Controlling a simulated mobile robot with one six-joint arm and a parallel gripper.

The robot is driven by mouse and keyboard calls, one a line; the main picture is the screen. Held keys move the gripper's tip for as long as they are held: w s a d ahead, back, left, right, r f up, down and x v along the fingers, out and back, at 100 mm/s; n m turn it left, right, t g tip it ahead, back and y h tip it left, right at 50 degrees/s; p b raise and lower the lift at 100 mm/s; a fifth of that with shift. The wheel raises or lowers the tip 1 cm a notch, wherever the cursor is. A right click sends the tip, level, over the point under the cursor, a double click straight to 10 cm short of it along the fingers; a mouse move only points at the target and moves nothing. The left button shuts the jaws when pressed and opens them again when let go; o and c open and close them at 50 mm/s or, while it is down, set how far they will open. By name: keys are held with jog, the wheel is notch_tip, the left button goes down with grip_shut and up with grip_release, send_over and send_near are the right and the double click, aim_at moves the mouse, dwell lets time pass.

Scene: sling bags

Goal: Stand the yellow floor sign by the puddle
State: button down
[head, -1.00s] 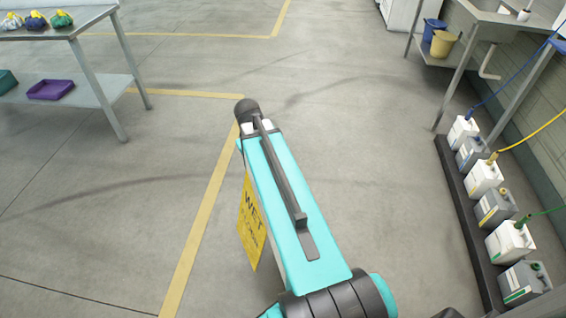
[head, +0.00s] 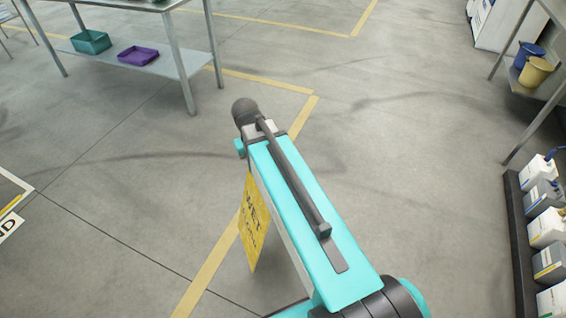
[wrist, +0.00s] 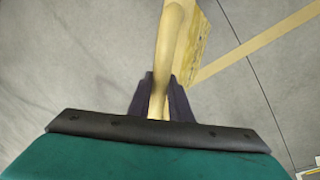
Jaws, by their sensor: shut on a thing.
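The yellow floor sign (head: 252,225) hangs beside my turquoise arm in the head view, its face with the dark letters "WET" partly hidden by the arm. In the wrist view, my gripper (wrist: 160,98) has its dark fingers shut around the sign's pale yellow handle. Part of the sign's panel (wrist: 194,48) shows behind the handle. The sign appears held above the floor, though its lower edge is not clear. In the head view my gripper is hidden behind the arm. I see no puddle in either view.
A metal table (head: 150,62) with a teal tray (head: 91,42) and a purple tray (head: 138,56) on its shelf stands upper left. White and grey jugs (head: 547,228) line a dark rack at right. A lettered floor marking (head: 10,224) shows at left. Mid-floor is open.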

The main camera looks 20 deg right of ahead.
jog(key=shift+n, duration=0.3)
jog(key=a, duration=0.5)
jog(key=shift+w+r, duration=0.1)
jog(key=shift+r, duration=0.3)
jog(key=shift+d, duration=0.15)
